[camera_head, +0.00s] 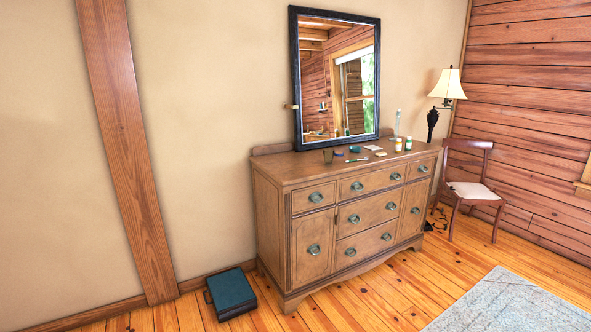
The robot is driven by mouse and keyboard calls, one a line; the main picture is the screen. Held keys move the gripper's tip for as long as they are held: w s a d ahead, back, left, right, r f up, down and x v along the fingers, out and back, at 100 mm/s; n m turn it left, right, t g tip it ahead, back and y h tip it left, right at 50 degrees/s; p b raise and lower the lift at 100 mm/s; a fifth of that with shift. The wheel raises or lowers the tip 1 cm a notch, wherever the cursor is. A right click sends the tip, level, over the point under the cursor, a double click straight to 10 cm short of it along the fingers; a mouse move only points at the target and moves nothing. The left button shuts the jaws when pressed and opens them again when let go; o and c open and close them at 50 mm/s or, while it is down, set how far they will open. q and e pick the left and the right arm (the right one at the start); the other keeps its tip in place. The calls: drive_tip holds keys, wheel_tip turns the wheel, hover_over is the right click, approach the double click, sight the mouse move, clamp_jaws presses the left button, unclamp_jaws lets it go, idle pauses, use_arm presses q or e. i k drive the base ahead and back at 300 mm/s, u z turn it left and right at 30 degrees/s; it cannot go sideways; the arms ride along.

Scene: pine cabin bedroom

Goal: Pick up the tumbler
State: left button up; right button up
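A small dark, see-through tumbler (328,156) stands upright on top of the wooden dresser (290,168), near the left part of the top and in front of the mirror. It is small in the camera_head view, so its details are hard to make out. Neither of my grippers is in view.
A pen (357,160), small flat items, bottles (398,145) and a tall clear container (397,122) share the dresser top. A black-framed mirror (338,80) rises behind. A dark case (231,293) lies on the floor left of the dresser. A chair (470,190) and rug (515,305) are right.

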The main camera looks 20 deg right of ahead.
sight(328, 154)
drive_tip(key=z, duration=1.75)
drive_tip(key=i, duration=3.1)
drive_tip(key=u, duration=0.6)
